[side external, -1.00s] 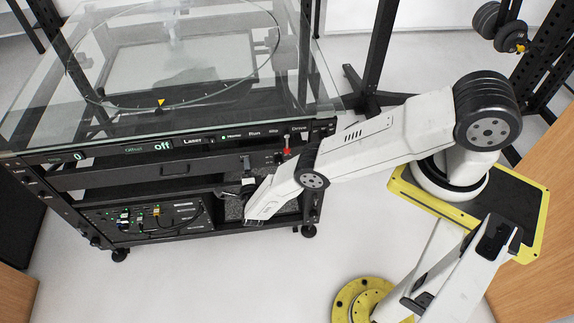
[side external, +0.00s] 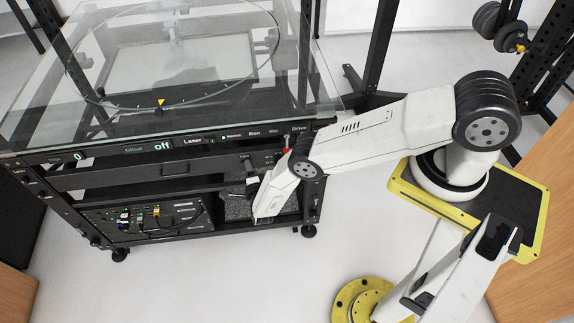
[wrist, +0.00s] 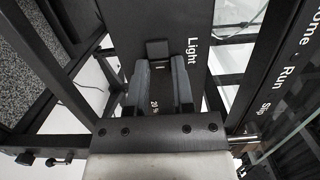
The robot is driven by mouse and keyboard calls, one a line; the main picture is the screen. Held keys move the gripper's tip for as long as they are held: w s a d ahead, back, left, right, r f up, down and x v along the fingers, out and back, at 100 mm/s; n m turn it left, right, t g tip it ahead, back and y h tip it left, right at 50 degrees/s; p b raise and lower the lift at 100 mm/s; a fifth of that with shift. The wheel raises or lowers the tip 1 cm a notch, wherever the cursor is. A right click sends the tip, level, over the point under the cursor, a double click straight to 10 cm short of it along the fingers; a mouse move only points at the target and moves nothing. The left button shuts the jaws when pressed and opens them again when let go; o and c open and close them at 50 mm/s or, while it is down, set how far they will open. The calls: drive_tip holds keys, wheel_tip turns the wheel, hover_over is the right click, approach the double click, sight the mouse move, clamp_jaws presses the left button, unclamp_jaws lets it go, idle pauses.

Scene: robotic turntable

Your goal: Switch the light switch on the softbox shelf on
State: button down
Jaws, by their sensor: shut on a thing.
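The light switch (wrist: 157,48) is a dark block on a dark panel marked "Light" in the wrist view. My gripper (wrist: 160,60) has its two grey fingers on either side of it, with the tips at the block. It is shut on the switch. The switch's exact position is hard to read.
The cart (side external: 150,165) has a glass top with a turntable ring above. A panel of cables and connectors (side external: 140,218) is left of my gripper. A dark post (side external: 378,50) stands behind my arm. The white floor (side external: 280,285) in front is clear.

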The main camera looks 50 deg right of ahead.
drive_tip(key=shift+d+n+t+y, duration=0.1)
drive_tip(key=shift+n+t+y, duration=0.3)
drive_tip(key=shift+y, duration=0.2)
drive_tip(key=shift+c, duration=2.4)
unclamp_jaws()
drive_tip(key=v, duration=0.7)
drive_tip(key=shift+s+a, duration=0.25)
drive_tip(key=shift+s, duration=0.1)
